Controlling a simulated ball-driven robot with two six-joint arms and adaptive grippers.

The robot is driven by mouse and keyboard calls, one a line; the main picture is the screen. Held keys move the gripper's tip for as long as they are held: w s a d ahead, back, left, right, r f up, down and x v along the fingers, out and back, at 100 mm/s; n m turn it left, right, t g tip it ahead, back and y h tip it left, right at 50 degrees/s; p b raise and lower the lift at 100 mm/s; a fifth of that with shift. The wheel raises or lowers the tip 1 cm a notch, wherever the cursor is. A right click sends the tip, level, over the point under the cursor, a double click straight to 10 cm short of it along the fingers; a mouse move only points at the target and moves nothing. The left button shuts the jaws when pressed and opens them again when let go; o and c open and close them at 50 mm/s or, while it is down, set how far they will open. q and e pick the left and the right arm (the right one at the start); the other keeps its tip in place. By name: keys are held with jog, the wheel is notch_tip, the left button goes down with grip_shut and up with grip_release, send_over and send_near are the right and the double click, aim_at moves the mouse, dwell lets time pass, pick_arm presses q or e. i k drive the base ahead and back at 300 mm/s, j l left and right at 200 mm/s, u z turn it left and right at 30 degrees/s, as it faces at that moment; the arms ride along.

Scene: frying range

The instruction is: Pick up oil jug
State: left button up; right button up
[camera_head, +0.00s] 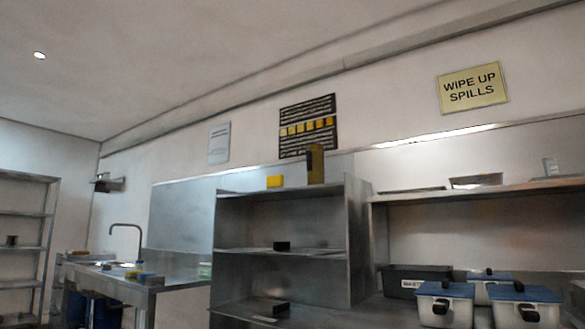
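No object in view can be named the oil jug with certainty. A tall olive-brown container (315,163) stands upright on top of the metal shelf unit (281,220); it may be the jug, but it is too small to tell. Neither of my grippers shows in the head view, so nothing is seen touching it.
Several blue-lidded white boxes (445,302) and a black bin (415,280) stand at lower right under a long shelf (480,190). A sink counter (170,282) is at left, beyond it an open rack (25,245).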

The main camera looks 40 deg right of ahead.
aim_at(316, 148)
jog(key=z, duration=1.5)
jog(key=i, duration=0.1)
